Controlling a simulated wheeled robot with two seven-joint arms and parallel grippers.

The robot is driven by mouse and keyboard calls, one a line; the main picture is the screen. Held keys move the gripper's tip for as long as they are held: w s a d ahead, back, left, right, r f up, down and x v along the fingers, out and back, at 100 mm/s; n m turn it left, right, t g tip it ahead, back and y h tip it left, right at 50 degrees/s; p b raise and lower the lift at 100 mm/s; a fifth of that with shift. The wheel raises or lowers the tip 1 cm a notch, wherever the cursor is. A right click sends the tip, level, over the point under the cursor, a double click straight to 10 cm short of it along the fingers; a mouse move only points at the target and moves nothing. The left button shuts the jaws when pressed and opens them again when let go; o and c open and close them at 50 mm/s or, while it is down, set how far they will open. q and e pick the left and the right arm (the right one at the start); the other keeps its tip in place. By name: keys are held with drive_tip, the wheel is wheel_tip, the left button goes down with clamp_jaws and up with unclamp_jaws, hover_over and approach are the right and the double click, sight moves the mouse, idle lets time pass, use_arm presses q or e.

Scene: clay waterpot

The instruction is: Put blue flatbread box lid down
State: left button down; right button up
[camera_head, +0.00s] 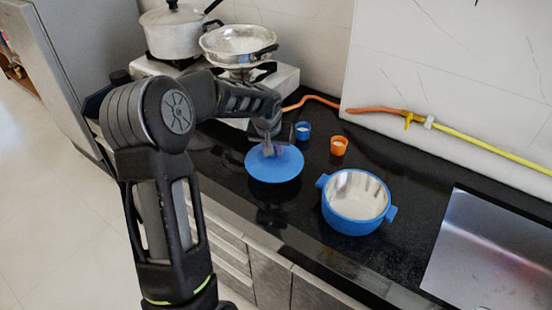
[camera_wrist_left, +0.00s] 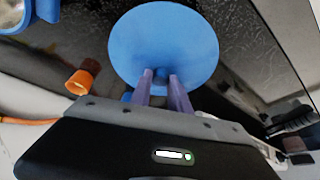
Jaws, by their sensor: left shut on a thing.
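The blue flatbread box lid (camera_head: 275,166) is a round disc over the black counter, left of the blue box; it fills the upper middle of the left wrist view (camera_wrist_left: 163,42). I cannot tell whether the lid touches the counter. The blue flatbread box (camera_head: 352,224) stands open, with two side handles and a shiny inside. My right gripper is not in view.
A small blue cup (camera_head: 303,131) and an orange cup (camera_head: 338,147) stand behind the lid. A pot (camera_head: 172,34) and a pan (camera_head: 238,45) stand on the stove at the back left. A sink (camera_head: 490,250) is at the right. A hose (camera_head: 470,137) runs along the wall.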

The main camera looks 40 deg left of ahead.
sight(273, 158)
use_arm(q)
drive_tip(key=shift+a+f, duration=0.1)
drive_tip(key=shift+f, duration=0.1)
drive_tip(key=shift+f, duration=1.9)
drive_tip(key=shift+f, duration=0.2)
drive_tip(key=c, duration=1.2)
unclamp_jaws()
drive_tip(key=shift+c, duration=0.2)
drive_tip(key=shift+r, duration=0.1)
